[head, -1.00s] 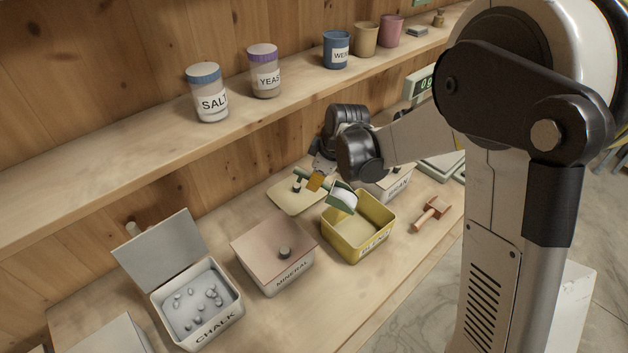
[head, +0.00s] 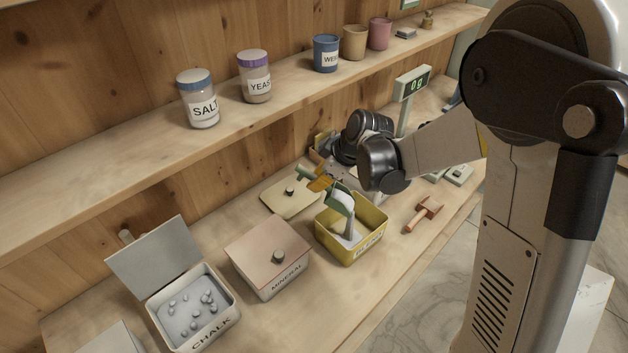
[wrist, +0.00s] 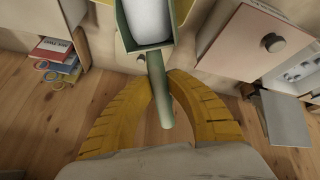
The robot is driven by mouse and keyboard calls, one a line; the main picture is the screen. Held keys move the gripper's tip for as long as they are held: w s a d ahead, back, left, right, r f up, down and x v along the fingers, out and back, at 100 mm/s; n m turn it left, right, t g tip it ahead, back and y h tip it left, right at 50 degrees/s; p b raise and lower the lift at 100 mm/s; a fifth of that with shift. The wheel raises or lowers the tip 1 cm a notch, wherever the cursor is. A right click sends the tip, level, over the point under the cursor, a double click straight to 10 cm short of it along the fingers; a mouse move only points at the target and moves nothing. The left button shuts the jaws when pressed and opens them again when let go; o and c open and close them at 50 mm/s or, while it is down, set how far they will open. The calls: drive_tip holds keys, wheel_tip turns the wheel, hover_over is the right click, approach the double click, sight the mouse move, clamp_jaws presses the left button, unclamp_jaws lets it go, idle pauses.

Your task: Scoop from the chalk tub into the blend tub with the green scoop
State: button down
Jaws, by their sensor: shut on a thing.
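My gripper (head: 318,181) is shut on the handle of the green scoop (head: 338,198); the wrist view shows the yellow fingers (wrist: 160,88) around the handle. The scoop is steeply tilted over the yellow blend tub (head: 360,255). White chalk shows in the scoop, also in the wrist view (wrist: 150,20). A pale stream falls from its lip into the tub, where a whitish patch lies on the bottom. The chalk tub (head: 226,335) stands open at the lower left, its lid tilted back, with grey-white powder and several lumps inside.
The closed mineral tub (head: 268,245) stands between the chalk and blend tubs. The scale display (head: 415,84) reads 0 g. The shelf (head: 130,165) with jars and cups runs above.

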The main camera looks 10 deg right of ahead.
drive_tip(key=shift+s+d+r+t+y+b, duration=0.3)
drive_tip(key=shift+d+r+t+y+b, duration=0.1)
drive_tip(key=shift+d+r+y, duration=0.25)
drive_tip(key=shift+s+d+r+t+y+b, duration=0.35)
drive_tip(key=shift+d+r+y, duration=0.2)
drive_tip(key=shift+d, duration=0.2)
drive_tip(key=shift+s+d+r+m+t+y+b, duration=0.2)
drive_tip(key=shift+d+r+t+y+b, duration=0.1)
drive_tip(key=shift+d+y+b, duration=0.3)
drive_tip(key=shift+s+d+r+m+t+y+b, duration=0.15)
drive_tip(key=shift+s+d+r+y+b, duration=0.1)
drive_tip(key=shift+d+y+b, duration=0.35)
drive_tip(key=shift+a+r+h, duration=0.1)
drive_tip(key=shift+a+h, duration=0.2)
drive_tip(key=a+h+p, duration=0.1)
drive_tip(key=w+a+g+p, duration=0.1)
drive_tip(key=a+h+p, duration=0.1)
drive_tip(key=shift+w+f+g+h, duration=0.2)
drive_tip(key=shift+f+g+h, duration=0.1)
drive_tip(key=shift+f, duration=0.05)
drive_tip(key=shift+w+a+f, duration=0.1)
drive_tip(key=shift+a+f, duration=0.05)
drive_tip(key=shift+a, duration=0.1)
drive_tip(key=shift+d+f+h, duration=0.15)
drive_tip(key=shift+h, duration=0.15)
